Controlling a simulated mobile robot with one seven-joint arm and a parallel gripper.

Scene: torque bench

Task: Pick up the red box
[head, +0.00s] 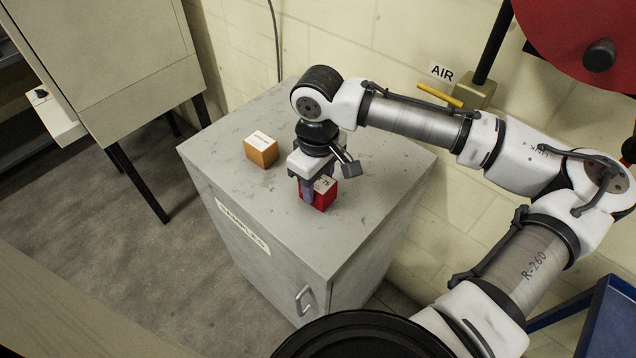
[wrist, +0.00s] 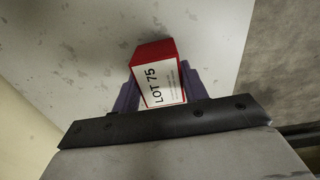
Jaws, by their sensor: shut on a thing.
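The red box (head: 325,196) is on the grey cabinet top, near its front corner. In the wrist view the red box (wrist: 154,55) shows a white label reading "LOT 75". My gripper (head: 314,190) points down over it, and its purple fingers (wrist: 158,88) are on both sides of the box, shut on it. I cannot tell whether the box touches the cabinet top or is just above it. Part of the box is hidden by my gripper in the head view.
An orange box (head: 262,152) with a white label stands to the left on the grey cabinet (head: 225,135). A block wall with a yellow-handled air valve (head: 440,95) is behind. A red reel (head: 585,35) is at upper right. The cabinet's left front is clear.

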